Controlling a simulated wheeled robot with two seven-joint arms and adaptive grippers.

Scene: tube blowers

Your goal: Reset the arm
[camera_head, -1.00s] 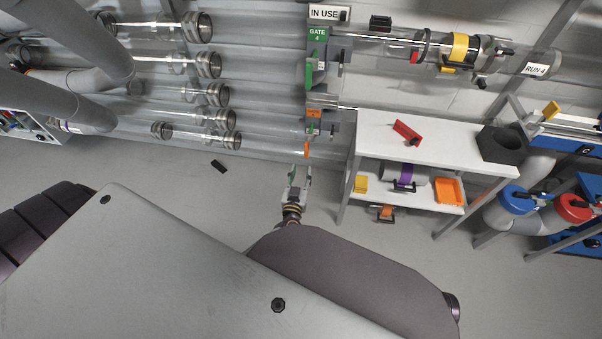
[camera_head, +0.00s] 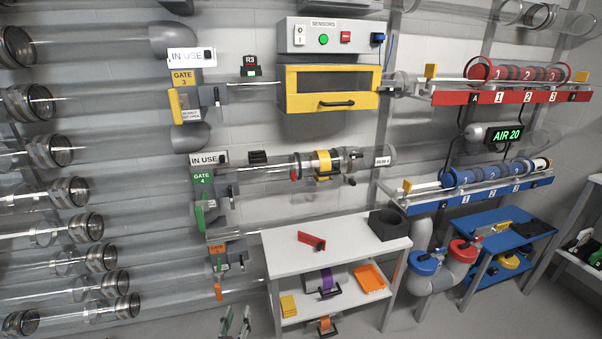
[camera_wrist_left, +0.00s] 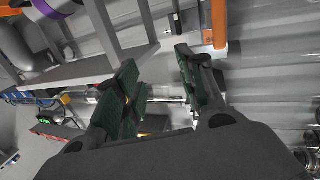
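My left gripper (camera_head: 234,322) shows at the bottom edge of the head view, below the gates and left of the white table. In the left wrist view its two green-padded fingers (camera_wrist_left: 160,90) stand apart with nothing between them. It touches nothing that I can see. Most of the left arm is below the head view. My right gripper is not in view.
A white shelf table (camera_head: 335,238) stands to the right, holding a red part (camera_head: 311,241) and a dark block (camera_head: 388,225). Gate 4 (camera_head: 203,192) and an orange-handled gate (camera_head: 218,270) are on the wall. Clear tubes (camera_head: 60,228) line the left. Blue and red racks are farther right.

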